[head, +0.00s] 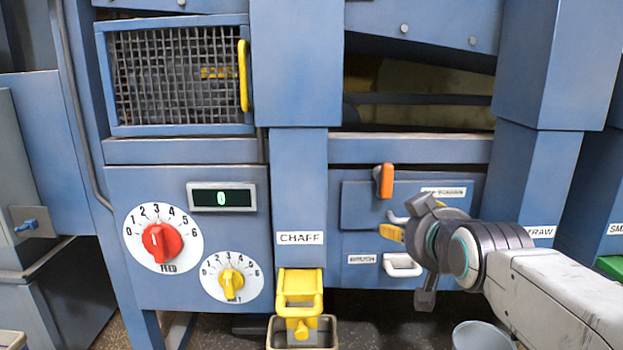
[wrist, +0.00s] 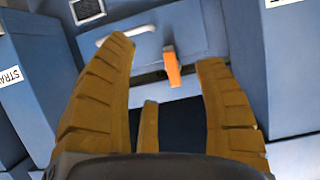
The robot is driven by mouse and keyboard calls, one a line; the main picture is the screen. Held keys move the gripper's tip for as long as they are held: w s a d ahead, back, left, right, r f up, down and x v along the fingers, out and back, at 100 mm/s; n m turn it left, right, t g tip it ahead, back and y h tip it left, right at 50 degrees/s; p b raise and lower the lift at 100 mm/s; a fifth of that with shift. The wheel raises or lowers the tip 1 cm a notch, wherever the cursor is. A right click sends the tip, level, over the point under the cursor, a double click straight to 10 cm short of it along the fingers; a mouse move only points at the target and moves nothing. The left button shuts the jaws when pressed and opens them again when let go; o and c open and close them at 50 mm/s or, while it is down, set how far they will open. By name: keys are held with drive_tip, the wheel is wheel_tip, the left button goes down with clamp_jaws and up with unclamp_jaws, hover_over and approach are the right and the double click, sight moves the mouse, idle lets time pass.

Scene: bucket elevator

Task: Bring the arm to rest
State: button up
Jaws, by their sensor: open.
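My gripper (head: 394,232) is in the right half of the head view, in front of the blue drawer panel, its yellow fingers partly hidden by its own dark body. In the wrist view my gripper (wrist: 165,55) shows its brown-yellow fingers spread wide with nothing between them. An orange lever (head: 385,181) sits on the panel just above my gripper; in the wrist view the lever (wrist: 171,67) shows beyond the fingertips, between them. I cannot tell how near the fingers are to the panel. My arm reaches in from the lower right.
A white handle (head: 402,265) is below my gripper. The yellow chaff flap (head: 299,290) stands left of it, over a container (head: 331,335). A red feed knob (head: 159,243), a yellow knob (head: 231,285) and a mesh door (head: 176,75) are further left. A grey bucket (head: 482,336) stands under my arm.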

drive_tip(key=s+r+g+p, duration=0.1)
drive_tip(key=s+g+p, duration=0.8)
drive_tip(key=s+p, duration=1.1)
drive_tip(key=s, duration=0.5)
drive_tip(key=shift+s+g, duration=0.3)
drive_tip(key=shift+g, duration=0.1)
drive_tip(key=shift+a, duration=0.1)
